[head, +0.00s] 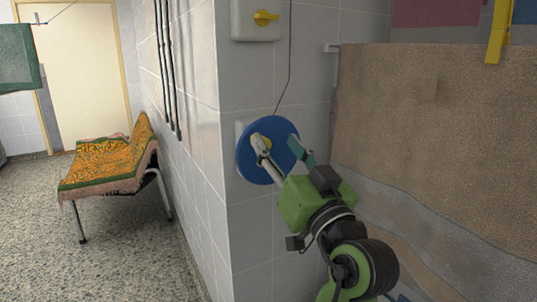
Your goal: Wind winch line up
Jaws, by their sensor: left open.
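The winch (246,160) is a round blue disc mounted low on the tiled wall, with a yellow part showing beside one of my fingers. The thin dark red winch line (290,50) runs down the wall from the top of the view to the disc's upper edge. My left gripper (277,144) is in front of the disc, its fingers spread apart. One finger lies over the yellow part. The other finger is near the disc's right side. I cannot tell whether either finger touches it. The gripper hides part of the disc. My right gripper is out of view.
A white box with a yellow knob (265,18) is on the wall above. A brown towel (410,130) hangs close on the right. A bench with an orange patterned cloth (105,165) stands left. Dark pipes (165,70) run down the wall. Speckled floor (130,255) is clear at lower left.

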